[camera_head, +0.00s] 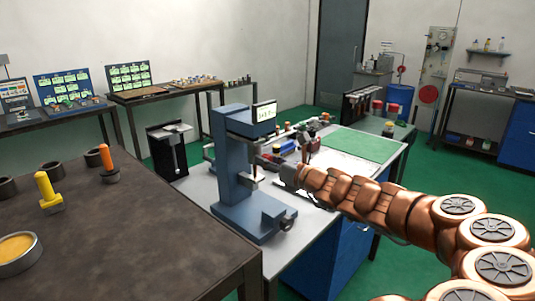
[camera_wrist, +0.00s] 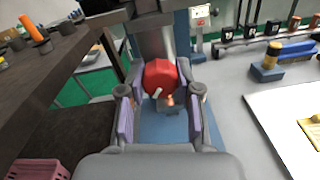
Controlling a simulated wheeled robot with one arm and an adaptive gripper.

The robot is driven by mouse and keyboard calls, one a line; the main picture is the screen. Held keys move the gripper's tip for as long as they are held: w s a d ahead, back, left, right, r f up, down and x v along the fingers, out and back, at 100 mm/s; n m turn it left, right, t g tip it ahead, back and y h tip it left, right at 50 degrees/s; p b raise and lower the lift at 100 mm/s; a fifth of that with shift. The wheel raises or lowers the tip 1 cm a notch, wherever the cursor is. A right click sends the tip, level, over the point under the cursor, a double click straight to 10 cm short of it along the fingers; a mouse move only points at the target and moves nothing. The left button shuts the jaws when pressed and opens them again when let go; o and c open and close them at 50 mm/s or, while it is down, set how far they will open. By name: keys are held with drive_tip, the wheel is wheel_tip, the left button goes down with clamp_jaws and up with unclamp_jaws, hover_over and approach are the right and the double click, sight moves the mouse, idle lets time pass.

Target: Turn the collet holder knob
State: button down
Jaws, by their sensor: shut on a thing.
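A blue machine stand (camera_head: 233,165) with a tall column stands on the grey-topped bench, with a small display on its top. In the wrist view a red, faceted knob (camera_wrist: 160,76) sits in front of the stand, with a small pale lever and a copper-coloured tip at its lower edge. My gripper (camera_wrist: 161,68) reaches to the knob, one finger on each side, and is shut on it. The exact contact at the fingertips is hard to see. In the head view my gripper (camera_head: 284,172) is at the right of the stand, and the knob cannot be made out there.
A dark table (camera_head: 130,235) at the left holds a yellow-handled tool (camera_head: 47,190), an orange-handled tool (camera_head: 107,160) and several dark cups. A green mat (camera_head: 362,145) covers the bench's far right. Small tools and bottles stand behind my gripper. A pink crate (camera_wrist: 38,168) is at lower left.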

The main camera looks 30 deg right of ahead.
drive_tip(key=shift+m+p, duration=0.45)
drive_tip(key=shift+m, duration=0.05)
idle(0.3)
drive_tip(key=c, duration=0.8)
unclamp_jaws()
drive_tip(key=shift+o, duration=0.2)
drive_tip(key=s+d, duration=0.2)
drive_tip(key=s, duration=0.9)
drive_tip(key=shift+s+d+r, duration=0.15)
drive_tip(key=shift+s+d, duration=0.05)
drive_tip(key=shift+s, duration=0.2)
